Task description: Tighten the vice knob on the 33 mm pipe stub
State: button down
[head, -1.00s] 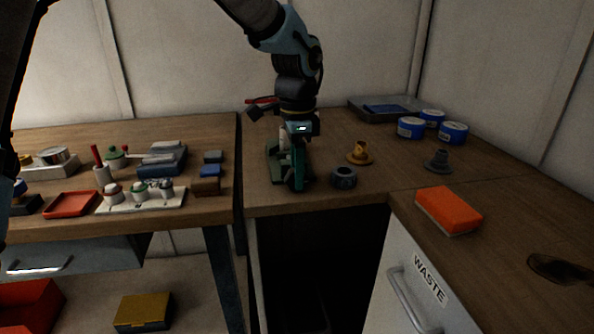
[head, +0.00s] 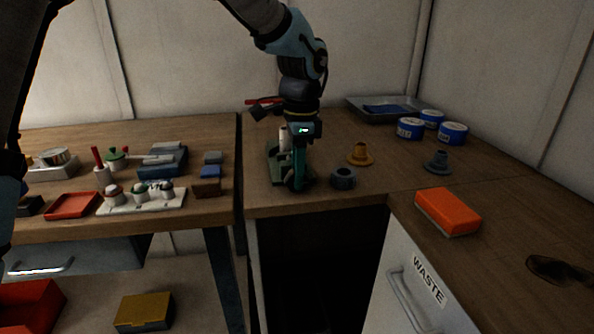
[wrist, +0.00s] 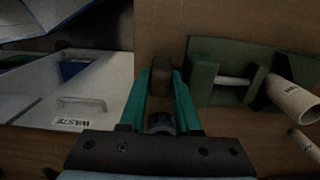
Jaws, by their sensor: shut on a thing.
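The green vice (head: 274,168) sits on the bench near its front edge. It also shows in the wrist view (wrist: 203,82), with a thin rod between its jaws. The white pipe stub (head: 284,140) stands at the vice and shows at the right of the wrist view (wrist: 292,98). The dark round vice knob (wrist: 161,74) is between the teal fingertips. My gripper (head: 298,182) points down beside the vice. In the wrist view, my gripper (wrist: 160,82) is shut on the knob. In the head view the fingers hide the knob.
A dark grey ring (head: 343,177) lies close right of my gripper. A brass flange (head: 360,154), a grey flange (head: 437,162), blue tins (head: 411,128) and an orange sponge (head: 448,211) stand further right. A red-handled tool (head: 264,106) is behind the vice.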

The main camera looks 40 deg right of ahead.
jog(key=y+p, duration=0.1)
jog(key=p, duration=0.1)
jog(key=t+y+p, duration=0.1)
jog(key=shift+s+d+r+t+y+p, duration=0.2)
jog(key=shift+d+t+y+p, duration=0.1)
jog(key=shift+y+p, duration=0.1)
jog(key=shift+d+f+t+y+p, duration=0.1)
jog(key=shift+f+t+y+p, duration=0.15)
jog(key=shift+t+y+p, duration=0.7)
jog(key=shift+g+y, duration=0.25)
jog(key=c, duration=0.9)
grip_release()
jog(key=shift+f, duration=0.1)
